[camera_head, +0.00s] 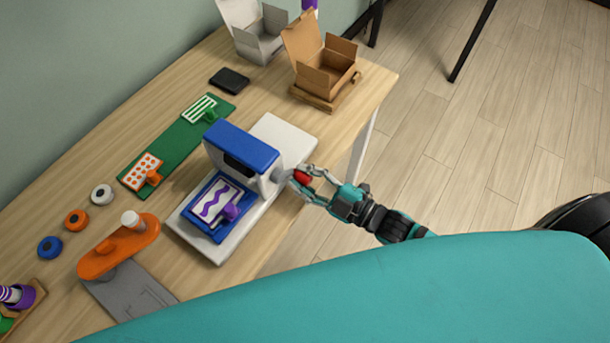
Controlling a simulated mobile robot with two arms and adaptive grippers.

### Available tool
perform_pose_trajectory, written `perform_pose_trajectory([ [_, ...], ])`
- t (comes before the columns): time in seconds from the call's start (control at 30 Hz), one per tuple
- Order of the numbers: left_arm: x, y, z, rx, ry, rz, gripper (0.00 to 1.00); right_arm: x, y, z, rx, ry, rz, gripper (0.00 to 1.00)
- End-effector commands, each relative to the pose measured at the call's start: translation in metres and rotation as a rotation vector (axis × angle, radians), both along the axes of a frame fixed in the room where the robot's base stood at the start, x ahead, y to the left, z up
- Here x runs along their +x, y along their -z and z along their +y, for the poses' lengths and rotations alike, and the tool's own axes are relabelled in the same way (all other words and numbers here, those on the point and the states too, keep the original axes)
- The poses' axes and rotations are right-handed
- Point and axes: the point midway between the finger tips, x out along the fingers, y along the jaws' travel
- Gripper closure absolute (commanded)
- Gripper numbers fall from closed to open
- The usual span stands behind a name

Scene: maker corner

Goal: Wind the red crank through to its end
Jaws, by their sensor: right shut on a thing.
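The red crank (302,177) shows as a small red piece on the right side of a white and blue machine (241,146). My right gripper (306,179) is shut on the red crank, its fingers around it, and they hide most of the crank. Under the machine's blue head, a white card with a purple wavy pattern and a purple knob (229,211) lies on a blue plate (200,228) on the machine's white base (213,250). My left gripper is not in view.
A green board (172,146) with two stencils lies behind the machine. An orange crank device (117,246) and several small discs (76,219) stand to the left. Open boxes (322,70) stand at the back. The table's right edge is close beside the machine.

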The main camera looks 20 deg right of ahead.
Motion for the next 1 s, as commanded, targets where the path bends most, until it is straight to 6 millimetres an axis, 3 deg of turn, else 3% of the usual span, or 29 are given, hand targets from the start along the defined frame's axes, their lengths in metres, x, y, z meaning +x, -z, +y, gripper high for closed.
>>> perform_pose_trajectory([
  [0.47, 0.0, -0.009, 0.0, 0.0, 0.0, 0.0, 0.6, 0.002, -0.005, -0.004, -0.083, 0.0, -0.06, 1.0],
  [1.0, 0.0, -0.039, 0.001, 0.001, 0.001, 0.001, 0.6, 0.01, -0.033, -0.014, -0.457, 0.002, -0.351, 1.0],
])
